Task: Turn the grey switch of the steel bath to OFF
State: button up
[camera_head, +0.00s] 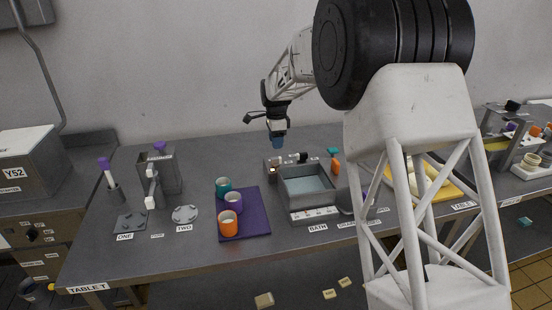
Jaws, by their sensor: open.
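The steel bath (284,196) is a square grey tub with pale liquid in it, on the dark table right of the purple mat. A light strip with small marks (315,213) runs along its front, above a label reading BATH. A small box with a lit spot (271,169) stands at its back left, and a dark knob (303,157) shows at its back rim. I cannot make out the grey switch or its setting for certain. My gripper (278,142) points down above and behind the bath's back left corner, apart from it. It is open, with bluish fingertips.
Teal, purple and orange cups stand on the purple mat (257,226). An orange bottle (336,166) stands close to the bath's back right. My arm hides much of the right, including part of a yellow tray (440,187).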

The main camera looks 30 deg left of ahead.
aim_at(276, 158)
jog(key=shift+f, duration=3.9)
grip_shut()
